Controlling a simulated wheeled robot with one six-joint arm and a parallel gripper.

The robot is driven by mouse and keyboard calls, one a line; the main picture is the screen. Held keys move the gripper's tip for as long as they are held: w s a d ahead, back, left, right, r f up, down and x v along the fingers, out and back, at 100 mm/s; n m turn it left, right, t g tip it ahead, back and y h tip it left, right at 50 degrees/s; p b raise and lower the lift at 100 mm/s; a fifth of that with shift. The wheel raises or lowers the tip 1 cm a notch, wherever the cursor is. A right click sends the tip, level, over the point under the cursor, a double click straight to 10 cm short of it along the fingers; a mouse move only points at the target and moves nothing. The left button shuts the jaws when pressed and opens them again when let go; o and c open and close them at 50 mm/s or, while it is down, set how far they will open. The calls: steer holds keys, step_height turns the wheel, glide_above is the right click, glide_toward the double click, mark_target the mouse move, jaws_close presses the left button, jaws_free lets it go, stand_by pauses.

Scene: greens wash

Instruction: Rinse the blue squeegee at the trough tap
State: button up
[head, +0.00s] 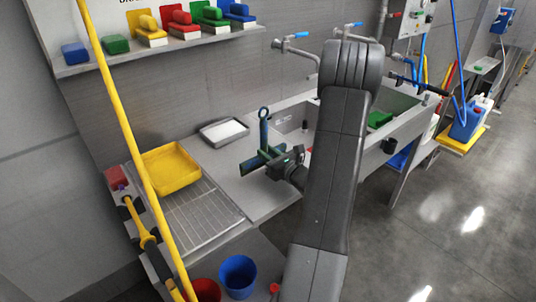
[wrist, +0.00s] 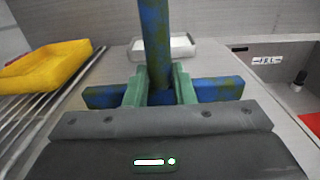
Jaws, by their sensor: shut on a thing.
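My gripper (head: 272,158) is shut on the blue squeegee (head: 264,126), holding it above the steel counter, left of the trough. Its handle stands upright, with a ring at the top. In the wrist view the squeegee (wrist: 155,38) has green-brown patches on its blue handle and crossbar, and my gripper's green fingers (wrist: 160,86) close around it near the crossbar. The steel trough (head: 413,113) lies to the right, partly hidden by my arm. Two blue-handled taps, a left one (head: 297,36) and a right one (head: 352,25), are on the wall above it.
A yellow tray (head: 170,168) sits on the wire drainer (head: 205,215) at the left. A grey tray with a white inside (head: 223,132) lies behind the squeegee. A green object (head: 380,119) is in the trough. A yellow pole (head: 125,120) crosses the left foreground. Brushes line the shelf (head: 160,52).

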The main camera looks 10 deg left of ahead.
steer(key=shift+f, duration=0.35)
steer(key=shift+f, duration=0.15)
steer(key=o, duration=0.8)
steer(key=shift+r, duration=0.3)
steer(key=shift+s+d+f, duration=0.15)
steer(key=shift+s+d, duration=0.05)
steer(key=shift+d, duration=0.1)
steer(key=b+v, duration=0.2)
steer(key=v, duration=0.9)
steer(key=shift+s+d+b, duration=0.1)
steer(key=shift+s+b, duration=0.1)
steer(key=shift+b, duration=0.2)
